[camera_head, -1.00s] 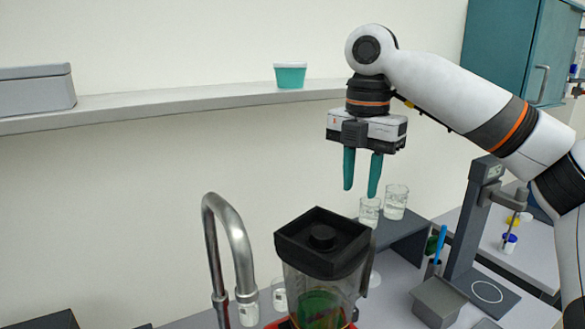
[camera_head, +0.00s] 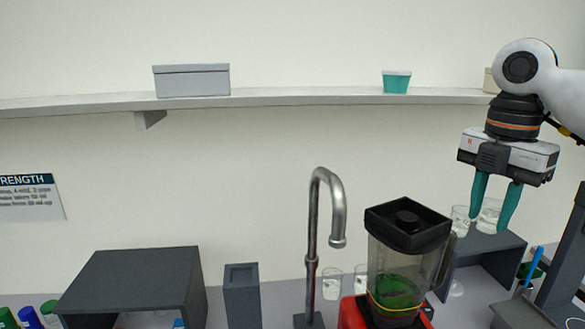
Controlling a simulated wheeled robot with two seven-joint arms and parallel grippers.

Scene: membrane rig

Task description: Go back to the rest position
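My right gripper (camera_head: 492,207) hangs at the right of the head view with its two teal fingers pointing down. My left gripper is not in view.
A blender (camera_head: 405,265) with a black lid and green contents stands on a red base, right of a metal tap (camera_head: 335,215). A dark grey box shelf (camera_head: 135,280) and a grey holder (camera_head: 241,295) stand left. A wall shelf (camera_head: 300,97) carries boxes and a teal tub (camera_head: 396,82).

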